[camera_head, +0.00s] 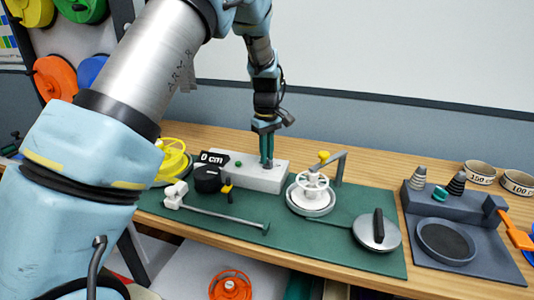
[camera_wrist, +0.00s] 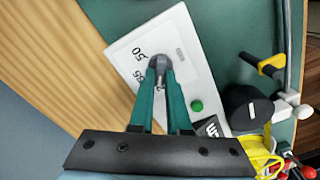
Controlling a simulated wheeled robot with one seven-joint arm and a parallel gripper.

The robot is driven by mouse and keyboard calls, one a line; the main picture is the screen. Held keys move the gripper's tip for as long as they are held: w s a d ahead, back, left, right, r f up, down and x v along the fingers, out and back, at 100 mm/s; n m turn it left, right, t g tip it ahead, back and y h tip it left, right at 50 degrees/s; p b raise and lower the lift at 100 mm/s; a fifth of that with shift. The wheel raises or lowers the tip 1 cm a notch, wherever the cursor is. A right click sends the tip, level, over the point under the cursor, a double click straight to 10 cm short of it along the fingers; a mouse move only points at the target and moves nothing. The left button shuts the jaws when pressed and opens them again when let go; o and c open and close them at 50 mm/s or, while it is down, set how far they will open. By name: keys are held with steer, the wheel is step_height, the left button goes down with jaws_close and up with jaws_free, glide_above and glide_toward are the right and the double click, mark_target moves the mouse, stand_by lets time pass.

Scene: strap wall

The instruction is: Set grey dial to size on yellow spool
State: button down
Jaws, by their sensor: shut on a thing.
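The grey dial (camera_wrist: 158,62) sits on top of a white box (camera_wrist: 185,50), with printed numbers such as 50 beside it; some numbers are partly hidden. My gripper (camera_wrist: 159,68) is shut on the dial from above. In the head view my gripper (camera_head: 267,162) stands upright over the white box (camera_head: 262,181), and its fingers hide the dial. The yellow spool (camera_head: 172,158) is at the left behind a black display reading 0 cm (camera_head: 214,158). No size on the spool can be read. Part of yellow material (camera_wrist: 262,152) shows at the wrist view's lower right.
A green button (camera_wrist: 197,106) and a black knob (camera_wrist: 245,108) are close to my gripper. A white spoked wheel (camera_head: 313,187), a yellow-tipped lever (camera_head: 323,156) and a round lid with a black handle (camera_head: 377,230) are on the green mat (camera_head: 300,240). A dark grey stand (camera_head: 478,250) is right.

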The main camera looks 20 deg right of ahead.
steer(key=shift+w+n, duration=0.1)
steer(key=shift+n, duration=0.4)
steer(key=c, duration=0.9)
jaws_free()
step_height(320, 180, up, 11)
steer(key=shift+f+b, duration=0.1)
steer(key=shift+b, duration=1.15)
